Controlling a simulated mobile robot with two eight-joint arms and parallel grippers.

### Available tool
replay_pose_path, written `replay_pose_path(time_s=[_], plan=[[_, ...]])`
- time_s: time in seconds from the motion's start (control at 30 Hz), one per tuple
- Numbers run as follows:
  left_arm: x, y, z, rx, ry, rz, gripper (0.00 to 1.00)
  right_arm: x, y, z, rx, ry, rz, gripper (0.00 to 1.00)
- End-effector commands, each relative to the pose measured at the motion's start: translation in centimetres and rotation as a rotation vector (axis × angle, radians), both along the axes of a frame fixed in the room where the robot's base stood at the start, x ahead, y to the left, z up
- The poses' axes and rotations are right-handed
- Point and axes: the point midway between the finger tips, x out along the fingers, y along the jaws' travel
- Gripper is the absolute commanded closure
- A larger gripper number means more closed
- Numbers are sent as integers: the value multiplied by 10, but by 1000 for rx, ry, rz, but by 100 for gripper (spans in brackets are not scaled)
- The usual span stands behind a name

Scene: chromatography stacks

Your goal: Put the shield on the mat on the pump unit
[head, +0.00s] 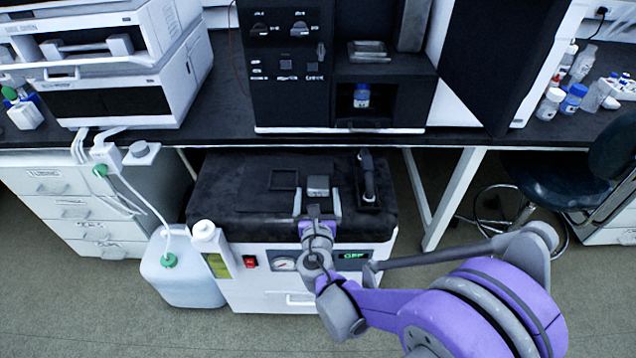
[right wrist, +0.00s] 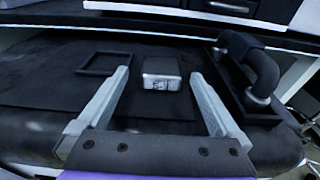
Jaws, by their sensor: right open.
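The pump unit (head: 262,290) is a white box with a black top, a gauge and a green display. A dark mat (right wrist: 150,110) lies on its top. A small silver-grey block (head: 318,183), which appears to be the shield, sits on the mat; it also shows in the right wrist view (right wrist: 162,78). My right gripper (head: 318,200) is open and empty, its fingers pointing at the block. In the right wrist view the fingertips (right wrist: 160,74) lie left and right of the block with gaps on both sides. My left gripper is not in view.
A thin black square frame (right wrist: 81,62) lies left of the block. A black handle (right wrist: 262,72) stands in a tray to its right. The bench edge (head: 220,139) overhangs behind the pump unit. A white jug (head: 185,285) with a tube stands at left.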

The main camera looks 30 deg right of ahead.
Motion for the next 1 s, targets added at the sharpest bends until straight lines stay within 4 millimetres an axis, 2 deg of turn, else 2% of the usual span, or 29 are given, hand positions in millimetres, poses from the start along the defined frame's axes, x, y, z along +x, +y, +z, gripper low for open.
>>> replay_pose_path(time_s=[0.03, 0.13, 0.33, 0.5, 1.0], plan=[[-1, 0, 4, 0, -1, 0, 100, -11, 7, 4, 0, 0, 3, 0], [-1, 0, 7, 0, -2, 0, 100, -28, 17, 7, -1, 0, 1, 0], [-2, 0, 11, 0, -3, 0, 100, -49, 29, 11, -2, -1, -1, 0], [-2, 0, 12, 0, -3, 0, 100, -54, 31, 11, -3, 0, -4, 0], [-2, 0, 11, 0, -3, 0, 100, -54, 31, 12, -4, -1, -5, 0]])
